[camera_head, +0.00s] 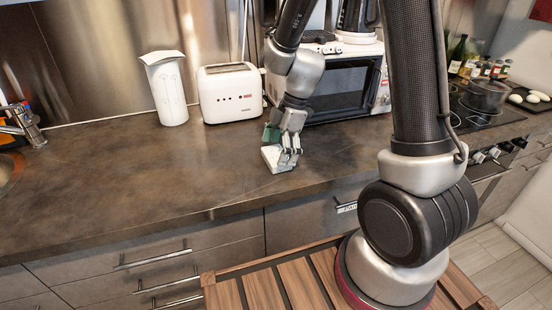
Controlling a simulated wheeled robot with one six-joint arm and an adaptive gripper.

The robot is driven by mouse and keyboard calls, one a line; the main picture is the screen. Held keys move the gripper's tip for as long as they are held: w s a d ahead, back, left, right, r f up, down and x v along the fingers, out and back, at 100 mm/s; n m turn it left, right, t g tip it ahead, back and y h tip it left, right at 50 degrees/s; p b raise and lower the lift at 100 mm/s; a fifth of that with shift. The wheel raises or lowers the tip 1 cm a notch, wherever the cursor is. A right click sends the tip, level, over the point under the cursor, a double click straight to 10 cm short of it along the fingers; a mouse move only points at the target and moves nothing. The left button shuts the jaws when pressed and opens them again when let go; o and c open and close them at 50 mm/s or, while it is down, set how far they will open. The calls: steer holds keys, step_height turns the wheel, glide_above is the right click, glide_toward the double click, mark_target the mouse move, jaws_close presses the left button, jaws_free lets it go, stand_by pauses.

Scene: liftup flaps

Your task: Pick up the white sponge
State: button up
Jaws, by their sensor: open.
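The white sponge (273,158) lies on the dark countertop (120,185), near its front edge and in front of the microwave. My gripper (288,155) points down right at the sponge, with its fingers over the sponge's right side. The jaws are open. The fingers hide part of the sponge, and I cannot tell whether they touch it.
A white toaster (231,93) and a white jug-like container (166,88) stand behind and left. A microwave (345,85) stands just behind my gripper. A cooktop with a pot (486,94) is at the right. The counter's left part is clear.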

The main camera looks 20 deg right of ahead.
mark_target(277, 154)
steer(key=shift+a+f, duration=0.15)
steer(key=shift+f, duration=0.25)
steer(key=c, duration=0.5)
steer(key=shift+c, duration=0.2)
step_height(277, 154, up, 10)
steer(key=shift+o, duration=0.3)
